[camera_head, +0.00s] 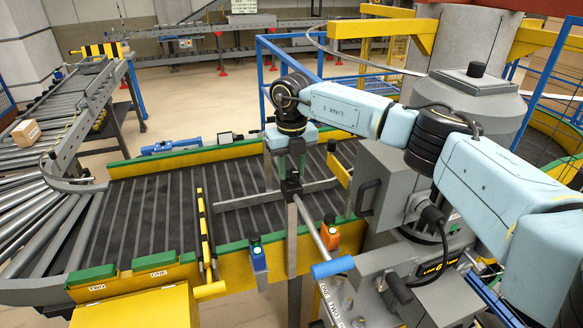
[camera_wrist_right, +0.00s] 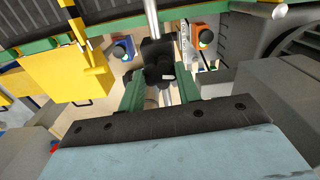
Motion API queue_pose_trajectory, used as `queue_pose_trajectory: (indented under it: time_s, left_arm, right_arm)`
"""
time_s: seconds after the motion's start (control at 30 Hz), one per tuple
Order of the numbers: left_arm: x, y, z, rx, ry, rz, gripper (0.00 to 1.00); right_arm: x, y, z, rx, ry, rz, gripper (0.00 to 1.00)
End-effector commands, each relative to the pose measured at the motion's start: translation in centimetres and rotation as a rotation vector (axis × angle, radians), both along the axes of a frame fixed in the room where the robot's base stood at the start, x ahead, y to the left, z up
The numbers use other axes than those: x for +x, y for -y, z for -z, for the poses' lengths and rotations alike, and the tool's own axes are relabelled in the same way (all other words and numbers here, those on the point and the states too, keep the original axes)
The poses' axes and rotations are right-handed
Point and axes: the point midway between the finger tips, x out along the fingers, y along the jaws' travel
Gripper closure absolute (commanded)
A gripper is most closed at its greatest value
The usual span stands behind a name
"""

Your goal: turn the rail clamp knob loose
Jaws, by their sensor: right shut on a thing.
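My right gripper (camera_head: 291,172) reaches down from above, over the near side of the belt, onto a black rail clamp (camera_head: 292,187). The clamp sits around a silver rod at the top of a grey upright post (camera_head: 294,245). In the right wrist view the green fingers of my right gripper (camera_wrist_right: 161,82) stand on both sides of the black clamp's near part (camera_wrist_right: 158,52). They are shut on the clamp knob, which the fingers and clamp mostly hide. A long grey guide rail (camera_head: 250,200) lies across the belt by the clamp. My left gripper is not in view.
The dark slatted conveyor (camera_head: 150,215) has yellow and green edges. A blue-handled rod (camera_head: 333,268) and grey machine housing (camera_head: 385,190) are close on the right. A carton (camera_head: 26,132) sits on rollers at left.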

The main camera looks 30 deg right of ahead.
Motion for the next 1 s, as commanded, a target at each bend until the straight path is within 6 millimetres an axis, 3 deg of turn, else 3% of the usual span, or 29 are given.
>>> queue_pose_trajectory:
  time_s: [0.17,0.2,0.33,0.73,0.87,1.0]
  left_arm:
    - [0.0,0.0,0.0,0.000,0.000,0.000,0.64]
    - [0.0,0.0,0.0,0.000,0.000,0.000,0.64]
    - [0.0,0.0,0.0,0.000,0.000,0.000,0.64]
    - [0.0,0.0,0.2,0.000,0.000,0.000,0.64]
    - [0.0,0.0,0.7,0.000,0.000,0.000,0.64]
    - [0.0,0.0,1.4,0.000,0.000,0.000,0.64]
  right_arm:
    - [0.1,0.0,-0.2,0.000,0.006,0.002,0.89]
    - [0.1,0.0,-0.2,0.000,0.006,0.002,0.63]
    - [0.1,0.0,-0.2,0.000,0.004,0.003,0.46]
    - [0.1,0.0,-0.8,-0.001,0.003,0.002,0.45]
    - [0.1,0.0,-2.8,0.000,0.007,0.002,0.45]
    - [0.1,0.0,-6.1,0.001,0.008,0.002,0.45]
